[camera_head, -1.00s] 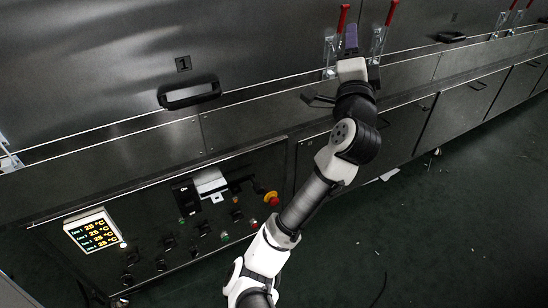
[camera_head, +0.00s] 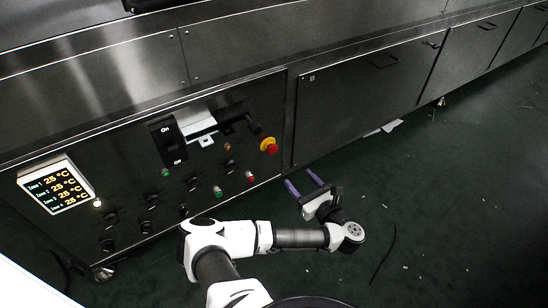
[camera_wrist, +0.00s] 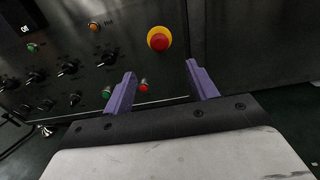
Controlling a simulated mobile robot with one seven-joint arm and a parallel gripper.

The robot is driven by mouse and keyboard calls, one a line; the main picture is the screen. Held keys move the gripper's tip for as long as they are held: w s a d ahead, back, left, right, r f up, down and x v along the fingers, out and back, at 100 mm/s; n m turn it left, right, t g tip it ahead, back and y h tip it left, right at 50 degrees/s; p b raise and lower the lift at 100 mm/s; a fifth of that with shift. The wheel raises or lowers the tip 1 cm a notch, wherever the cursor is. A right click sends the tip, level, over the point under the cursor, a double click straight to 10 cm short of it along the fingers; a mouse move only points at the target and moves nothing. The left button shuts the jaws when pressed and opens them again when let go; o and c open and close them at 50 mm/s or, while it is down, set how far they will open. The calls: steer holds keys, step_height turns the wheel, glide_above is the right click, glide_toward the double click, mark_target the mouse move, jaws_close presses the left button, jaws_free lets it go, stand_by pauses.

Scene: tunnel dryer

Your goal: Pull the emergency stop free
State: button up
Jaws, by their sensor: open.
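The emergency stop (camera_head: 269,146) is a red mushroom button on a yellow base, at the right end of the dark control panel. It also shows in the wrist view (camera_wrist: 159,40), at top centre. My gripper (camera_head: 304,183) is open and empty, its two purple fingers apart. In the head view it is below and slightly right of the button. In the wrist view the button appears beyond the fingertips, between them in width, and no finger touches it.
The panel holds a temperature display (camera_head: 57,187), an On/Off switch (camera_head: 167,141) with a metal bracket (camera_head: 197,124), several black knobs, and small green and red buttons (camera_head: 250,177). Closed lower doors (camera_head: 365,90) run to the right. The dark floor (camera_head: 450,200) is mostly clear, with scraps.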

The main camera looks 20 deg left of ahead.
mark_target(274, 150)
steer(key=b+x, duration=0.5)
steer(key=x, duration=0.8)
steer(key=shift+w+a+b, duration=0.15)
steer(key=shift+a+b, duration=0.2)
steer(key=shift+b, duration=0.05)
steer(key=shift+c, duration=0.2)
jaws_close()
